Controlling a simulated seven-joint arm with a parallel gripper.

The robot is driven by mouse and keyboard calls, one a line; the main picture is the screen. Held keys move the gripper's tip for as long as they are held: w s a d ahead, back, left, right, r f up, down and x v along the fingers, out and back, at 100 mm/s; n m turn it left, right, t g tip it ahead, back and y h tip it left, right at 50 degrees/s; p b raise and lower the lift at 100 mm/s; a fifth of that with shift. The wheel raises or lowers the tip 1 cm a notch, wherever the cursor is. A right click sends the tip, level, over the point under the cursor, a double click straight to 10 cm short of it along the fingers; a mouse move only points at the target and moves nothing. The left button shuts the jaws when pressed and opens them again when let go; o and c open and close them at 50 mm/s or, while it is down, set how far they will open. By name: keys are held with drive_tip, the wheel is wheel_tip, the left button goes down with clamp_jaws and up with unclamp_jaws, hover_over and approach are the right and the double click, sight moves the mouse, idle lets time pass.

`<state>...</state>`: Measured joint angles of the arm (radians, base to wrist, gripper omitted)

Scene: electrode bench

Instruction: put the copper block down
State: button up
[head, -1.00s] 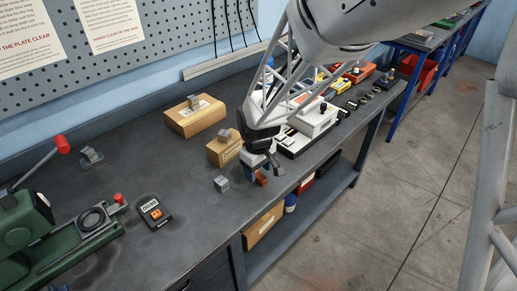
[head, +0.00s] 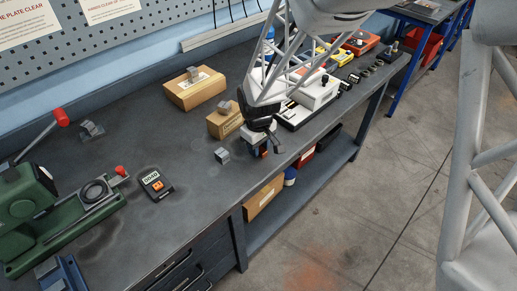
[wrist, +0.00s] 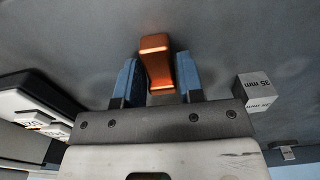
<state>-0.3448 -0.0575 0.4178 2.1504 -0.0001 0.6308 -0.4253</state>
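The copper block (wrist: 158,66) stands between the two blue fingers of my gripper (wrist: 157,62) in the wrist view, with one finger close along each side. The fingers appear shut on it, though any thin gap at the right finger is hard to judge. In the head view my gripper (head: 265,150) is low over the bench near its front edge, and it hides most of the copper block (head: 264,153). I cannot tell whether the block's underside touches the bench (head: 195,222).
A grey block (head: 222,155) marked 35 mm in the wrist view (wrist: 257,92) stands close by on the left. A white device (head: 308,107) is to the right.

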clamp_jaws()
drive_tip(key=shift+r, duration=0.1)
drive_tip(key=shift+r, duration=0.75)
wheel_tip(320, 180, up, 2)
drive_tip(key=shift+r, duration=0.1)
drive_tip(key=s+d, duration=0.2)
drive_tip(key=s, duration=0.5)
drive_tip(key=s+d+r, duration=0.1)
drive_tip(key=s+d, duration=0.2)
drive_tip(key=s, duration=0.5)
drive_tip(key=shift+s+d, duration=0.1)
